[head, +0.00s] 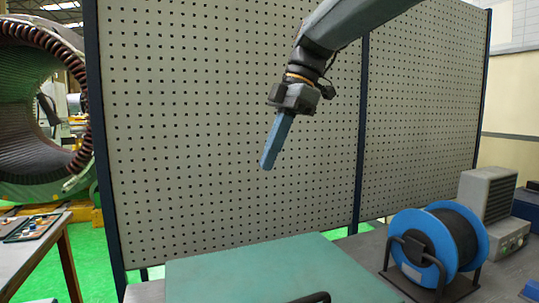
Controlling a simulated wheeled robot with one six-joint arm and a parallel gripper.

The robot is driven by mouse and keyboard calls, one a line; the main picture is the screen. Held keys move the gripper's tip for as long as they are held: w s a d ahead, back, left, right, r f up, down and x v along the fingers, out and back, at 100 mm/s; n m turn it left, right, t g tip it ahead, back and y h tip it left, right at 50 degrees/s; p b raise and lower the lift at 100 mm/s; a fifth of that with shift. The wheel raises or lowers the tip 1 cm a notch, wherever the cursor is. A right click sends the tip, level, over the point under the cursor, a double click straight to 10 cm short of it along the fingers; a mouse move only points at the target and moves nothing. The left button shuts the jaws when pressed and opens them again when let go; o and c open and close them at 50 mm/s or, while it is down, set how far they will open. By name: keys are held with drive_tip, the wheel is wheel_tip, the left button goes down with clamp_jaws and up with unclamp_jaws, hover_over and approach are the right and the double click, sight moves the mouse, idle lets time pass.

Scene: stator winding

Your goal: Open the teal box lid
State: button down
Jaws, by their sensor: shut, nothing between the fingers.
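The teal box lid (265,271) is a flat teal panel at the bottom of the head view. It looks level and closed. A black handle (312,298) shows at its near edge, partly cut off by the frame. The front of the box is out of view. My gripper (267,164) hangs above and behind the middle of the lid, with its blue fingers pointing down and slightly left. It is shut and empty, well apart from the lid and handle.
A blue cable reel (470,246) on a black stand is right of the lid on the grey bench. A grey heater-like unit (488,195) stands behind it. A perforated panel (200,130) rises behind the bench. The air above the lid is free.

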idle(0.3)
drive_tip(key=c, duration=1.8)
unclamp_jaws()
drive_tip(key=shift+o, duration=0.2)
drive_tip(key=s+b+v, duration=0.1)
drive_tip(key=v, duration=0.6)
drive_tip(key=shift+w+r, duration=0.4)
drive_tip(key=shift+w, duration=0.15)
drive_tip(key=shift+d, duration=0.1)
